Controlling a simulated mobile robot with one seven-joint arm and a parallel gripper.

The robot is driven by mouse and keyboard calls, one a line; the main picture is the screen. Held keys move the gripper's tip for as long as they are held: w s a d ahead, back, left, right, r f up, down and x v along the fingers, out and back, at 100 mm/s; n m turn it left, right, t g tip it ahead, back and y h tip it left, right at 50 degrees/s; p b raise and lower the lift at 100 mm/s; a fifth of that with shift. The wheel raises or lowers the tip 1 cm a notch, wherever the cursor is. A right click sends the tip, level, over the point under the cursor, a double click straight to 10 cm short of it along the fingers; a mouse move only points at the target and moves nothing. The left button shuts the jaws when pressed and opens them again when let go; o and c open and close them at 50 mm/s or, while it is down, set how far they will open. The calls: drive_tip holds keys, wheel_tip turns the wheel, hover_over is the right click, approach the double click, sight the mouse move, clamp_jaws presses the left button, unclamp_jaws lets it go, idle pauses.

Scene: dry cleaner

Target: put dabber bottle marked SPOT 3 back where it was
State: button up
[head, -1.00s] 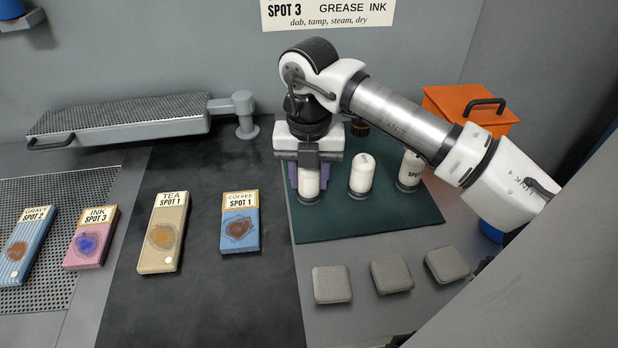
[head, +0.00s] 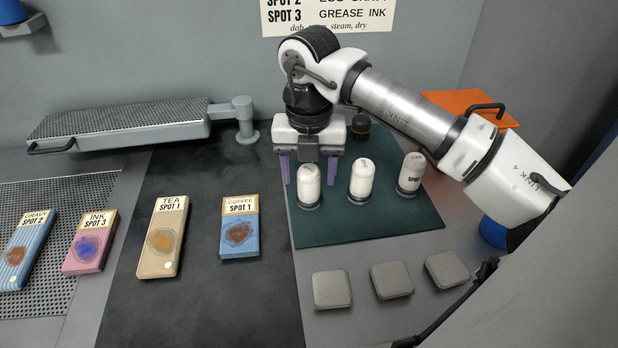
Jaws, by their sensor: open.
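Three white dabber bottles stand upright on the dark green mat (head: 385,224): a left bottle (head: 309,186), a middle bottle (head: 361,180) and a right bottle (head: 410,172). The right bottle shows part of a SPOT marking, but its number is not readable. The left and middle bottles' markings are not readable from here. My gripper (head: 309,172) is open, its two purple fingers spread behind and above the left bottle. It holds nothing.
Three grey pads, including a left one (head: 332,290), lie in front. Stained swatches, such as COFFEE (head: 240,226), lie to the left.

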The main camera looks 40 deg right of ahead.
wheel_tip(320, 180, up, 10)
drive_tip(key=shift+f+b, duration=0.1)
drive_tip(key=shift+b, duration=0.3)
